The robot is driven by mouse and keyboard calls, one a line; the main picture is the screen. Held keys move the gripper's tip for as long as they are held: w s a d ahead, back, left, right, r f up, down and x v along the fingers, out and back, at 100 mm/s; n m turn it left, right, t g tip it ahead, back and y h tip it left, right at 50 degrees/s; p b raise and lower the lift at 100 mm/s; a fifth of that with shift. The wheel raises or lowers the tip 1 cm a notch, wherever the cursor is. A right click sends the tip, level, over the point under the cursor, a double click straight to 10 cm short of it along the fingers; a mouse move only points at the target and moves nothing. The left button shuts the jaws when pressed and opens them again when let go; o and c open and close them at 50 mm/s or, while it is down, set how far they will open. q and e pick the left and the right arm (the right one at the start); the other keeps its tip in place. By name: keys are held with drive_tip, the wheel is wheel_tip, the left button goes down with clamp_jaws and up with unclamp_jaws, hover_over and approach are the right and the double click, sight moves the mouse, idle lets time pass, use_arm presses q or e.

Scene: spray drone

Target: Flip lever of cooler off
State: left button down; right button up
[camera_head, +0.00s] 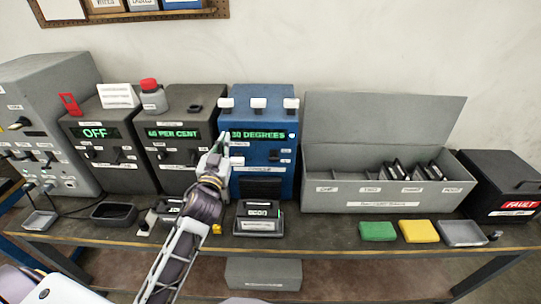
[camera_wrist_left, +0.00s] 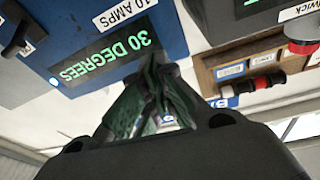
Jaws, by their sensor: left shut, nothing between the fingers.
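The blue unit (camera_head: 262,104) with the green display "30 DEGREES" (camera_head: 258,135) stands near the middle of the bench; I take it as the cooler. Small dark controls (camera_head: 279,155) sit below its display on the right. My left gripper (camera_head: 222,143) is shut and empty, in front of the unit's left edge, and hides part of that side. In the left wrist view the gripper's shut fingers (camera_wrist_left: 155,100) overlap the edge of the tilted display (camera_wrist_left: 100,62). A dark lever (camera_wrist_left: 15,45) shows at the left there. Contact with the unit cannot be told.
Two dark units reading "OFF" (camera_head: 95,132) and "40 PER CENT" (camera_head: 173,133) stand to the left. A grey open box (camera_head: 352,205) with dividers is to the right. Green (camera_head: 377,231) and yellow (camera_head: 419,231) pads lie at the bench front. A black case (camera_head: 500,180) is far right.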

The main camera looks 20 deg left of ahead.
use_arm(q)
drive_tip(key=s+d+r+m+h, duration=0.1)
drive_tip(key=d+r+m+h, duration=0.4)
drive_tip(key=r+m+h, duration=0.35)
drive_tip(key=s+d+r+m+h, duration=0.1)
drive_tip(key=d+r+m+h, duration=0.5)
drive_tip(key=h, duration=0.4)
wheel_tip(320, 180, down, 5)
drive_tip(key=d+m+g, duration=0.2)
drive_tip(key=m+g, duration=0.5)
drive_tip(key=g, duration=0.3)
drive_tip(key=a+f+n+g+y, duration=0.2)
drive_tip(key=a+f+n+y, duration=0.1)
drive_tip(key=a+f+y, duration=0.2)
drive_tip(key=shift+a+f+y, duration=0.35)
drive_tip(key=shift+a+f, duration=0.3)
drive_tip(key=shift+d+f, duration=0.1)
drive_tip(key=shift+d, duration=0.05)
